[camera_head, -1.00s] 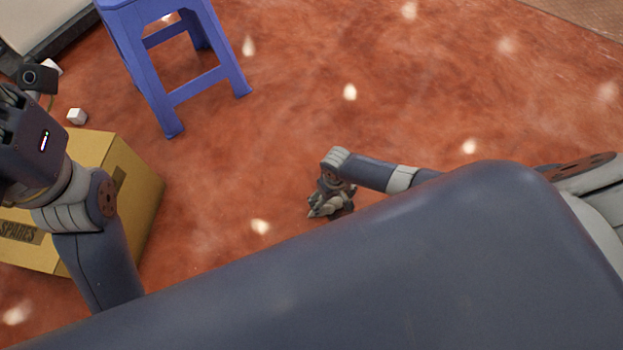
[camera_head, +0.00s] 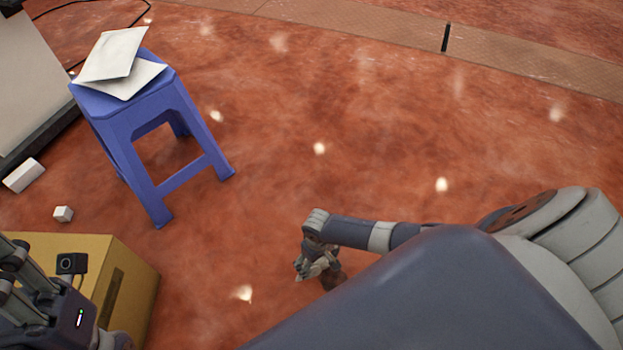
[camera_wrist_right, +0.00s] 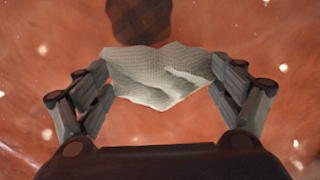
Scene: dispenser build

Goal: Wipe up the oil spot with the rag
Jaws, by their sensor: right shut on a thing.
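My right gripper (camera_wrist_right: 158,78) is shut on the rag (camera_wrist_right: 150,90), a pale grey woven cloth bunched between its fingers. In the head view my right gripper (camera_head: 315,266) hangs low over the reddish floor, with the rag (camera_head: 308,270) small in it. A dark brown patch (camera_head: 333,279), which looks like the oil spot, shows just beside and below it. In the right wrist view dark patches (camera_wrist_right: 95,33) lie on the floor beyond the rag; whether the greyer part is shadow is unclear. My left gripper (camera_head: 25,285) is at the left edge, its fingertips cut off.
A blue stool (camera_head: 150,100) with white sheets or packets (camera_head: 115,55) stands at the upper left. A yellow cardboard box (camera_head: 130,285) is at the lower left, near my left gripper. Small white blocks (camera_head: 63,214) lie on the floor. The floor right of the stool is clear.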

